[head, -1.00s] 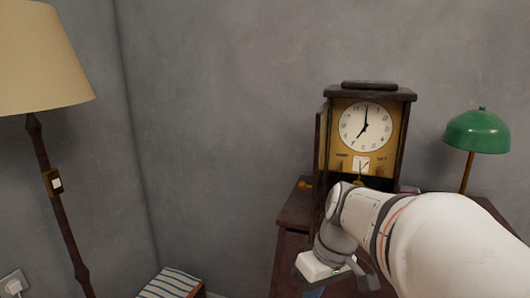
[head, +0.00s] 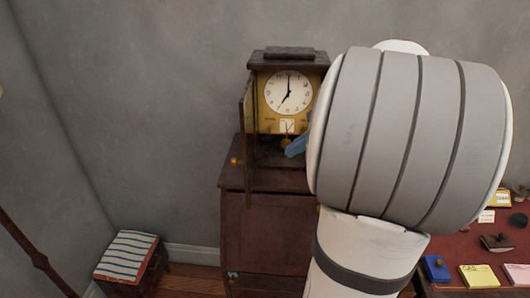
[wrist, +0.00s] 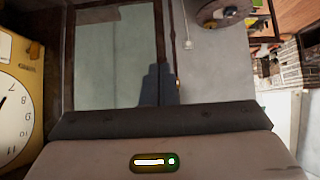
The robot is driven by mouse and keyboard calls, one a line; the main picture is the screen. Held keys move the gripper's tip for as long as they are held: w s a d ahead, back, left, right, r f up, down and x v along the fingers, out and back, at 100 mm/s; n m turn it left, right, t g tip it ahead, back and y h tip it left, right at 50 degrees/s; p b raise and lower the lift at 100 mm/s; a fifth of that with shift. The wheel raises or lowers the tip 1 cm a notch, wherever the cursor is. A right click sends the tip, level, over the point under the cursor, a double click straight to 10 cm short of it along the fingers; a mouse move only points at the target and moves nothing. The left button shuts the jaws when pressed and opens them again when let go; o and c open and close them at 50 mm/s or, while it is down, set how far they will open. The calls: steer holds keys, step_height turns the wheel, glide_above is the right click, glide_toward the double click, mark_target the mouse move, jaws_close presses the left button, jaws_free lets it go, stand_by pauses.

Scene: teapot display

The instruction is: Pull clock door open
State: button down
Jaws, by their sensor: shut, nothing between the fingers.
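The clock (head: 289,92) is a dark wooden case with a white dial and gold front. Its door (head: 246,130) stands open at the left side, seen nearly edge-on. My gripper (head: 292,150) shows as a blue tip in front of the lower clock case, and my arm hides the clock's right side. In the wrist view, my gripper (wrist: 160,82) is shut and empty, with the glazed door (wrist: 108,60) behind the fingers. Part of the clock dial (wrist: 12,112) is at the left edge there. I cannot tell whether the fingers touch the door.
The clock stands on a dark wooden cabinet (head: 270,230). A striped stool (head: 130,255) is at the lower left. A red desk (head: 450,250) with notepads and small items is at the right. The floor between stool and cabinet looks clear.

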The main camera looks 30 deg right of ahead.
mark_target(245, 140)
steer(key=w+a+f+p, duration=0.2)
steer(key=w+a+f, duration=0.1)
steer(key=a, duration=0.3)
steer(key=shift+w+a+f, duration=0.3)
steer(key=shift+w, duration=0.35)
